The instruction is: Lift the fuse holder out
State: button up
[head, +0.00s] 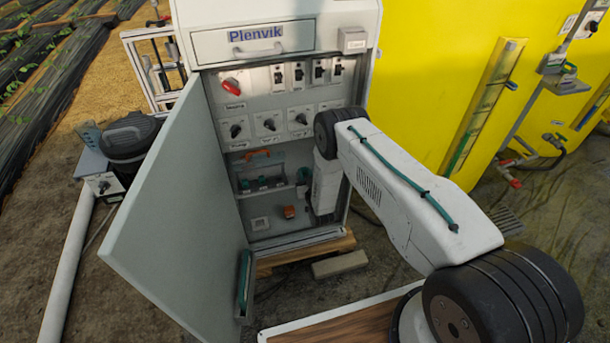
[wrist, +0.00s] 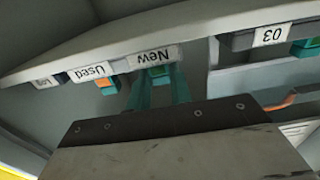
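In the wrist view, the two teal fingers of my gripper (wrist: 160,92) reach up to a pocket labelled "New" (wrist: 152,58). The fingers stand apart. A small green piece (wrist: 158,72), perhaps the fuse holder, shows between their tips at that pocket. I cannot tell whether the fingers touch it or are closed on it. In the head view, my arm reaches into the right side of the open cabinet (head: 229,95), and its end hides the pocket and the fingertips.
The wrist view shows an orange piece at the "Used" pocket (wrist: 92,72) and a slot labelled "03" (wrist: 268,36). In the head view, a row of teal pieces (head: 263,183) sits under an orange-handled bar (head: 257,154). The open door (head: 175,200) stands on the left; a yellow tank (head: 430,80) is right.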

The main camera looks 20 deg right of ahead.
grip_shut()
jog(key=shift+r, duration=1.2)
jog(key=s, duration=0.7)
